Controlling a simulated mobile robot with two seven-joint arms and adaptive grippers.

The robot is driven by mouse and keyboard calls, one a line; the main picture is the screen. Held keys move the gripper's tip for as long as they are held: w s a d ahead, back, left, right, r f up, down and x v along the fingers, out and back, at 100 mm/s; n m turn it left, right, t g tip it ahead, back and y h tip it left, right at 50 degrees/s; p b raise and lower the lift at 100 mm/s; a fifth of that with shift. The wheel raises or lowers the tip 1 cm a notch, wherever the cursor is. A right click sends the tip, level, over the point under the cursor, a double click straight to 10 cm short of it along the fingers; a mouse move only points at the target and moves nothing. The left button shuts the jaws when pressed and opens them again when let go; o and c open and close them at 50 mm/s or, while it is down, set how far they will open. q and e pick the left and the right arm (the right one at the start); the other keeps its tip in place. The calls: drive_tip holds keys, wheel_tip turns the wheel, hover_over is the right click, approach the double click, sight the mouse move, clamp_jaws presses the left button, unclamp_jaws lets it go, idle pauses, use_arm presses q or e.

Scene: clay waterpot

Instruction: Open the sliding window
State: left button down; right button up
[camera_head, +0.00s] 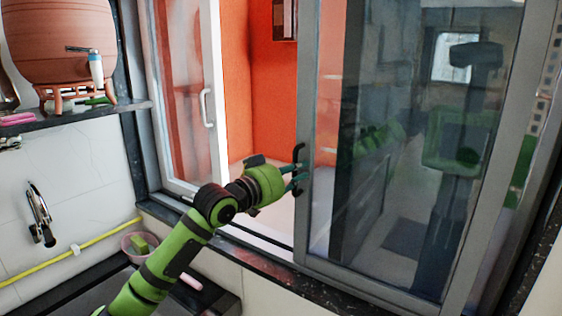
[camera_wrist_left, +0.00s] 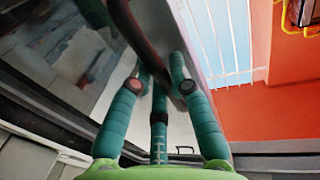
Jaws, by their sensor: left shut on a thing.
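The sliding window's grey-framed glass panel (camera_head: 410,150) fills the right of the head view. A dark curved handle (camera_head: 299,152) sits on its left upright. My left gripper (camera_head: 298,176) reaches this handle from the left and is shut on it. In the left wrist view, the teal fingers of my left gripper (camera_wrist_left: 162,72) close around the dark handle bar (camera_wrist_left: 135,32). An open gap with an orange wall behind lies left of the panel. My right gripper is not in view.
A white-framed pane (camera_head: 190,100) with a white handle stands left of the gap. A clay waterpot (camera_head: 60,45) stands on a dark shelf (camera_head: 75,122) at upper left. Below are a tap (camera_head: 40,212), a yellow hose (camera_head: 70,253) and a pink bowl (camera_head: 132,252). The glass mirrors my body.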

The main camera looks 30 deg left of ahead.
use_arm(q)
drive_tip(key=shift+s+d, duration=0.1)
drive_tip(key=shift+d, duration=0.85)
drive_tip(key=shift+d+f, duration=0.1)
drive_tip(key=shift+d, duration=0.05)
drive_tip(key=c, duration=1.1)
unclamp_jaws()
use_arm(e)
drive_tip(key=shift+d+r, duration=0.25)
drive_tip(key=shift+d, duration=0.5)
use_arm(q)
drive_tip(key=shift+s, duration=0.3)
drive_tip(key=v, duration=1.1)
drive_tip(key=shift+s, duration=0.2)
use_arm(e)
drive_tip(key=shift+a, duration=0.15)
